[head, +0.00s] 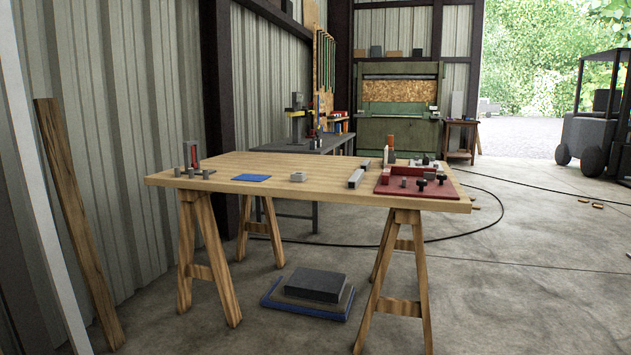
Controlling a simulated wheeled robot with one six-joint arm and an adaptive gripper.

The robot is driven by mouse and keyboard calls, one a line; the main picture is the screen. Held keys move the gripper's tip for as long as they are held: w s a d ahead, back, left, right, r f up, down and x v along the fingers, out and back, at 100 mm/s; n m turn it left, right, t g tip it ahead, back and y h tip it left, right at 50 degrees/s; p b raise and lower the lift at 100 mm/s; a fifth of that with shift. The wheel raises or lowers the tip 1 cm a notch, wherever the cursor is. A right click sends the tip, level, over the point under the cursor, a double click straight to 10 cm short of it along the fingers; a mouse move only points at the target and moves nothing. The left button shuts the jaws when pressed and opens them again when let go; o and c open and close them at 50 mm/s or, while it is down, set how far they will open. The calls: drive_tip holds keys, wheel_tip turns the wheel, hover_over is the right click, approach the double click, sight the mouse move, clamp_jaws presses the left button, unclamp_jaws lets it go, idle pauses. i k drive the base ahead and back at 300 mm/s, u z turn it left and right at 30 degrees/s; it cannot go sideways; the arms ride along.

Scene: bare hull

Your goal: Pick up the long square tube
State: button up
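A wooden-topped table (310,172) on trestle legs stands in the middle of the head view. A grey bar-like piece (358,176), which looks like the long square tube, lies on the tabletop right of centre. It points away from me, with its near end towards the table's front edge. It lies just left of the red fixture (440,190), and a narrow strip of wood shows between them. A shorter grey block (298,177) lies further left. My gripper is not in view.
A blue sheet (251,178) and several grey cylinders (190,172) lie on the table's left part. A dark block (315,284) sits under the table. A wooden plank (75,210) leans at left. A cable (470,228) crosses the open floor at right.

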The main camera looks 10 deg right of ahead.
sight(354, 181)
drive_tip(key=u, duration=1.1)
drive_tip(key=i, duration=3.15)
drive_tip(key=z, duration=2.15)
